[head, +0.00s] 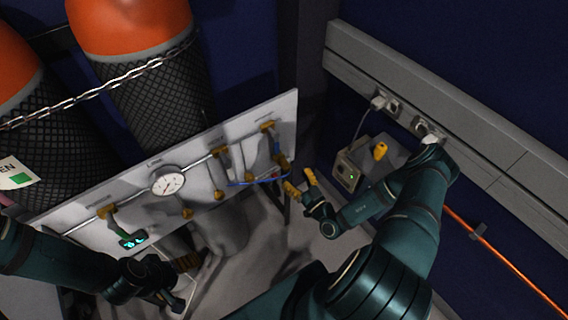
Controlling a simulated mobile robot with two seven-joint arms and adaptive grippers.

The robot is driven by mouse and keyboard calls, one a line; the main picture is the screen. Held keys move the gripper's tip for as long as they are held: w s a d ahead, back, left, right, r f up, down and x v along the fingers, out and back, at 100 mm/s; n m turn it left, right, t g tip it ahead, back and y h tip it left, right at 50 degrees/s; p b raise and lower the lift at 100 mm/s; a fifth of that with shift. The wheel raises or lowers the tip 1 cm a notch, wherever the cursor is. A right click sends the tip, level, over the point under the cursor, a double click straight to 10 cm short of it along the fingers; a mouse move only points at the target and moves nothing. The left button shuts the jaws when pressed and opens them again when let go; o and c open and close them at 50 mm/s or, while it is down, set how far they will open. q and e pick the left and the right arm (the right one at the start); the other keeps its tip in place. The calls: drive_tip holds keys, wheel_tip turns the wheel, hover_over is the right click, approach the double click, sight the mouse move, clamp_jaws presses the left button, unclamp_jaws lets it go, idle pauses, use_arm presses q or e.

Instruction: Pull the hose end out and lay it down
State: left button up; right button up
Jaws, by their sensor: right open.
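A thin blue hose (258,182) runs across the lower right of the grey valve panel (90,240), curving up toward a brass fitting at the panel's right edge. Whether its end is seated in that fitting is too small to tell. My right gripper (301,184), with yellow fingertips, is open just right of the hose and the panel edge. It appears empty. My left gripper (182,282) is low in front of the panel, dark and partly blurred into the shadow, so its jaws are unclear.
Two orange-topped cylinders (130,28) stand behind a chain (100,88). The panel carries a round gauge (168,181) and several brass valves. Some floor (285,240) is clear.

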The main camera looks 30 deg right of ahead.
sight(281, 158)
drive_tip(key=shift+w+a+r+b, duration=0.1)
drive_tip(key=shift+w+r+b, duration=0.1)
drive_tip(key=shift+w, duration=1.2)
drive_tip(key=shift+w+a+r+b, duration=0.15)
drive_tip(key=shift+w+r, duration=0.05)
drive_tip(key=shift+w, duration=1.2)
drive_tip(key=shift+w+a+r+b, duration=0.1)
drive_tip(key=shift+w+r+b, duration=0.1)
drive_tip(key=shift+w, duration=1.2)
clamp_jaws()
drive_tip(key=o, duration=0.5)
unclamp_jaws()
